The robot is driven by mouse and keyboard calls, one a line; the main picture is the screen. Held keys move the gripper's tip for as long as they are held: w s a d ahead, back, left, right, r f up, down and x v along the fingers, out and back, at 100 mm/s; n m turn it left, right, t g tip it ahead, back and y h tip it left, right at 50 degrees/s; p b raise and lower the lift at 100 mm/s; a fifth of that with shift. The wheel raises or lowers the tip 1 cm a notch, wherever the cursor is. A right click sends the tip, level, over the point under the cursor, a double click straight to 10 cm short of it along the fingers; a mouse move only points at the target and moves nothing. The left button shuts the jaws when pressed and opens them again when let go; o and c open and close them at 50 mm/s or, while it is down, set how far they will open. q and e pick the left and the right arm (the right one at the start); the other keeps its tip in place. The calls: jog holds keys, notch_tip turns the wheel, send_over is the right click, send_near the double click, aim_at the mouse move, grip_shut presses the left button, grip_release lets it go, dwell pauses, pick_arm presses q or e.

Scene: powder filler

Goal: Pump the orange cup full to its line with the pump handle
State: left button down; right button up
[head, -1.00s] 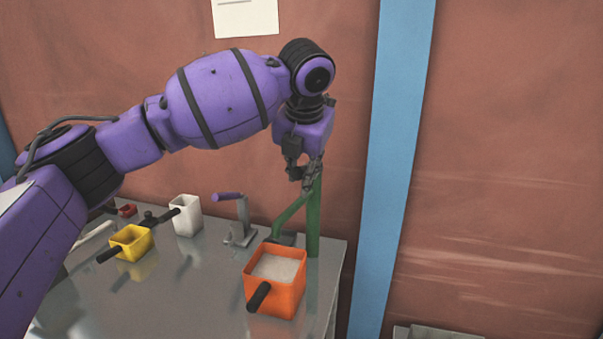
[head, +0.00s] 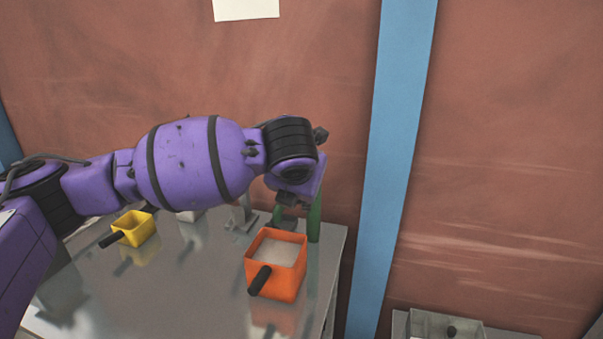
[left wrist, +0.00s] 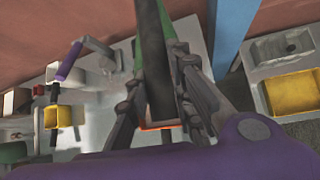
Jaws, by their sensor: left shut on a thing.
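The orange cup (head: 290,284) stands on the grey table near its right end, its black handle pointing toward the front. Pale powder (head: 279,254) lies inside below the rim; I cannot make out a fill line. The green pump post (head: 314,222) rises just behind the cup. My left gripper (left wrist: 158,62) is shut on the dark grip of the pump handle (left wrist: 156,88) in the left wrist view. In the head view my arm mostly hides the gripper and the handle. A strip of the cup's orange rim (left wrist: 160,126) shows below the fingers. My right gripper is out of view.
A yellow cup (head: 134,229) stands on the table (head: 185,295) to the left. A crank with a purple grip (left wrist: 70,61) stands left of the pump. A blue post (head: 398,130) rises behind the table's right end. A grey tray (head: 445,328) is at lower right.

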pick_arm(q)
jog(key=shift+w+f+t, duration=0.1)
jog(key=shift+f+t, duration=0.6)
jog(key=shift+f, duration=0.7)
jog(key=shift+w+f+t, duration=0.1)
jog(key=shift+f+t, duration=0.6)
jog(key=shift+f, duration=0.8)
jog(key=c, duration=2)
grip_release()
jog(key=shift+f, duration=0.1)
jog(key=o, duration=0.5)
jog(key=shift+w, duration=0.15)
jog(key=shift+c, duration=0.2)
jog(key=v, duration=1.2)
jog(key=shift+r, duration=0.2)
jog(key=shift+a, duration=0.1)
